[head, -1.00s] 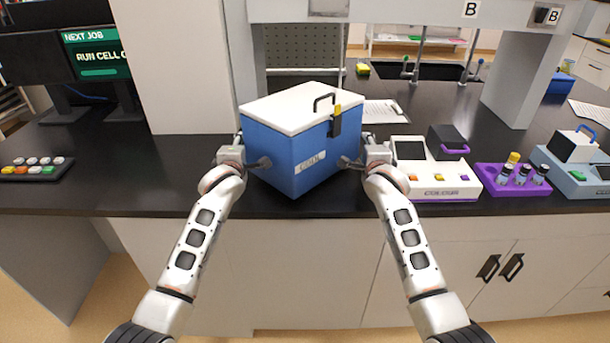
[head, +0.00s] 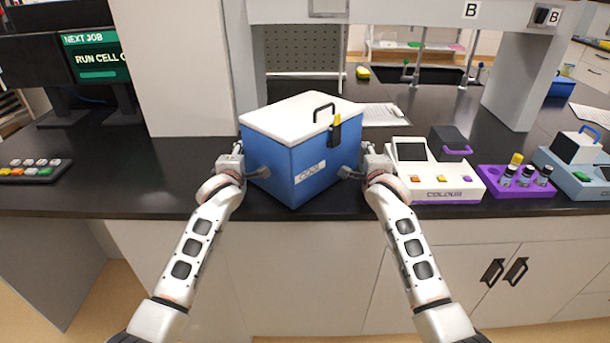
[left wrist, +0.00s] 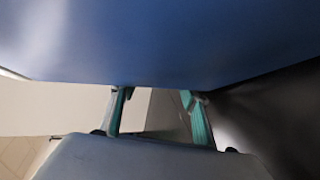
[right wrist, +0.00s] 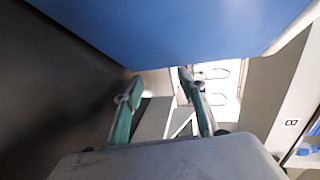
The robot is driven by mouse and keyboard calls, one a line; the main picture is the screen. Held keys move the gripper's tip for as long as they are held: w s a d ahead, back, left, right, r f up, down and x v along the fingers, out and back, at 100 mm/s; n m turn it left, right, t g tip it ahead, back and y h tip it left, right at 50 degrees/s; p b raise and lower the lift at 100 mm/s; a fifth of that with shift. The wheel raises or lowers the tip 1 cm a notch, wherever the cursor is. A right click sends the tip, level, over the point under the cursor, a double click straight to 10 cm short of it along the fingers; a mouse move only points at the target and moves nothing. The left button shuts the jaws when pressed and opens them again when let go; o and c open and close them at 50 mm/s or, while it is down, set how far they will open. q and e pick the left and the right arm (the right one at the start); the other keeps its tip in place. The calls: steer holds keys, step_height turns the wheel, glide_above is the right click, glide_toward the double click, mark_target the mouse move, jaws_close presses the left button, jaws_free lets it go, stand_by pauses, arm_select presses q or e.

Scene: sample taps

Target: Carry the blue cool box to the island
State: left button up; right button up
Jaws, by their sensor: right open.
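The blue cool box (head: 292,165) has a white lid with a black handle and a front label. It stands at the front of the dark counter, one corner towards me; I cannot tell whether its base touches the counter. My left gripper (head: 262,173) is at its left side and my right gripper (head: 346,173) at its right side, fingertips at or against the walls. In the left wrist view the fingers are apart beneath the blue wall (left wrist: 160,40). In the right wrist view they are also apart, by the blue wall (right wrist: 190,30). The island is not identifiable.
The counter (head: 110,180) is clear left of the box, up to a button panel (head: 35,168). A colour meter (head: 435,180), a purple vial rack (head: 515,182) and another device (head: 575,165) stand right. A clipboard (head: 382,115) lies behind. A grey pillar (head: 175,70) stands behind left.

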arm_select(q)
steer(key=shift+r, duration=0.55)
arm_select(e)
steer(key=shift+r, duration=0.3)
arm_select(q)
steer(key=o, duration=0.5)
steer(key=shift+s+a, duration=0.1)
steer(key=shift+a, duration=0.5)
arm_select(e)
steer(key=shift+s+d, duration=0.15)
steer(key=shift+d, duration=0.35)
arm_select(q)
steer(key=shift+a+f, duration=0.15)
steer(key=shift+f, duration=0.1)
arm_select(e)
steer(key=shift+d, duration=0.2)
arm_select(q)
steer(key=shift+a, duration=0.1)
arm_select(e)
steer(key=o, duration=0.5)
steer(key=shift+f, duration=0.1)
arm_select(q)
steer(key=shift+s, duration=0.15)
arm_select(e)
steer(key=shift+d, duration=0.1)
arm_select(q)
steer(key=v, duration=1.1)
steer(key=shift+s, duration=0.3)
arm_select(e)
steer(key=v, duration=1.2)
